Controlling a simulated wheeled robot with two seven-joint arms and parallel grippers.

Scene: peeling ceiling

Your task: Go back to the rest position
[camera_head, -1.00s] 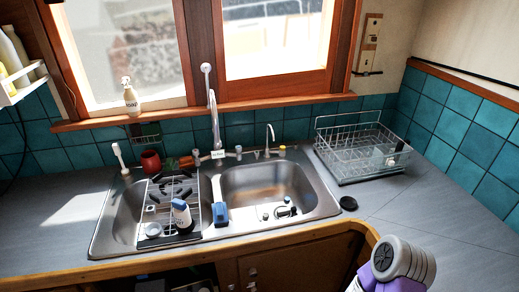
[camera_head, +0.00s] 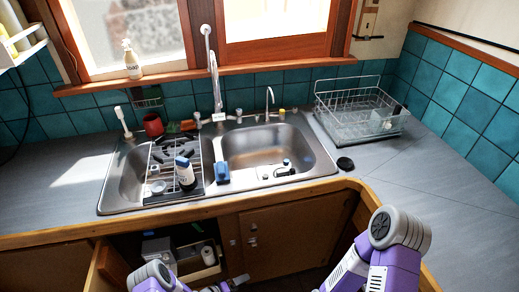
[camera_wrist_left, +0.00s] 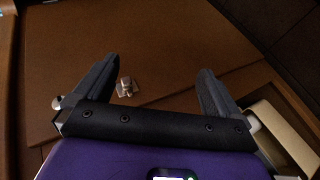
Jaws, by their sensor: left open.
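My left gripper (camera_head: 232,286) shows at the bottom edge of the head view, in front of the open cupboard under the sink. In the left wrist view the same gripper (camera_wrist_left: 154,72) has its two dark fingers spread apart, with nothing held between them. A brown cabinet panel (camera_wrist_left: 165,35) with a small metal latch (camera_wrist_left: 127,87) lies beyond the fingers. My right arm shows at the lower right of the head view, but its gripper is out of the picture.
A dish rack (camera_head: 360,110) stands on the right counter. An open cupboard below shows a box (camera_head: 160,250). The wooden counter edge (camera_head: 70,233) is close to my arms.

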